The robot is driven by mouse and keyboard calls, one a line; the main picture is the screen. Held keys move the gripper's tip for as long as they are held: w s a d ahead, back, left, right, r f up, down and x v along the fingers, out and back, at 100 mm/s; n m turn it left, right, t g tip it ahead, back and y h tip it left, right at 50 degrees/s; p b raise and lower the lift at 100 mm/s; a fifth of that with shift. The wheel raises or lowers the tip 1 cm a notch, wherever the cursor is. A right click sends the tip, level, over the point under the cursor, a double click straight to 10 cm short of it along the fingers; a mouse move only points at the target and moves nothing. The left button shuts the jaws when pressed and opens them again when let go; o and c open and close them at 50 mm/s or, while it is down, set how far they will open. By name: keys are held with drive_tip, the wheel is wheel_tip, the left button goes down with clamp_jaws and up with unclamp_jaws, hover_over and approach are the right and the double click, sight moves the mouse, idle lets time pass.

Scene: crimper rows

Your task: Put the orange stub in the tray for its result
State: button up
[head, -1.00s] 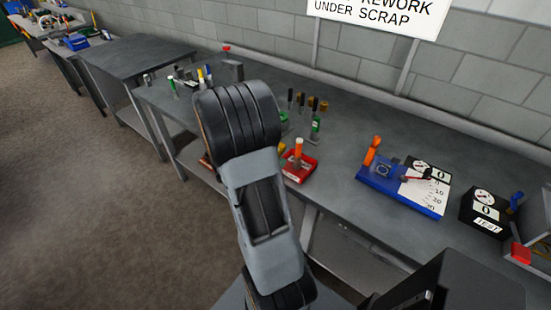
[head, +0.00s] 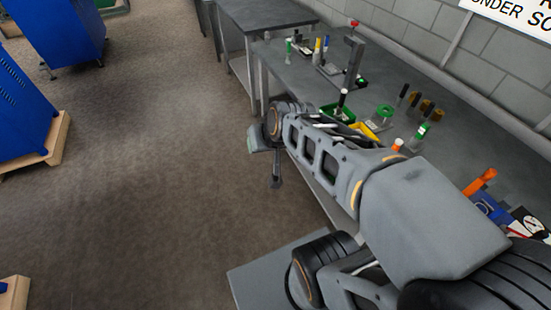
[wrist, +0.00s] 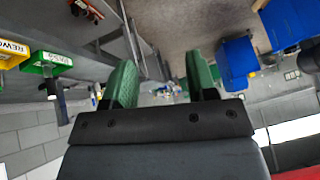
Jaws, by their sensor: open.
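An orange stub with a pale end (head: 397,146) shows just above my forearm in the head view; its lower part is hidden behind the arm. The green tray (head: 331,110) holds an upright dark stub with a white end. The yellow tray (head: 373,137) is partly hidden by my arm. In the wrist view, inverted, the green tray (wrist: 47,70) and yellow tray (wrist: 12,57), labelled "REWO…", are at left. My gripper (wrist: 160,80) is open and empty between its green fingertips, away from the trays; in the head view its end is off the bench's front.
A blue fixture (head: 490,207) with an orange handle (head: 480,181) stands at right. A green ring stand (head: 384,111), a green stub (head: 423,131) and several dark-handled tools are on the bench. Blue cabinets (head: 55,35) stand left; the floor between is clear.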

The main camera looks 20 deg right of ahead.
drive_tip(key=s+n+g+h, duration=0.1)
drive_tip(key=s+g, duration=0.1)
drive_tip(key=s, duration=0.4)
drive_tip(key=shift+d+n, duration=0.2)
drive_tip(key=shift+n, duration=0.1)
idle(0.9)
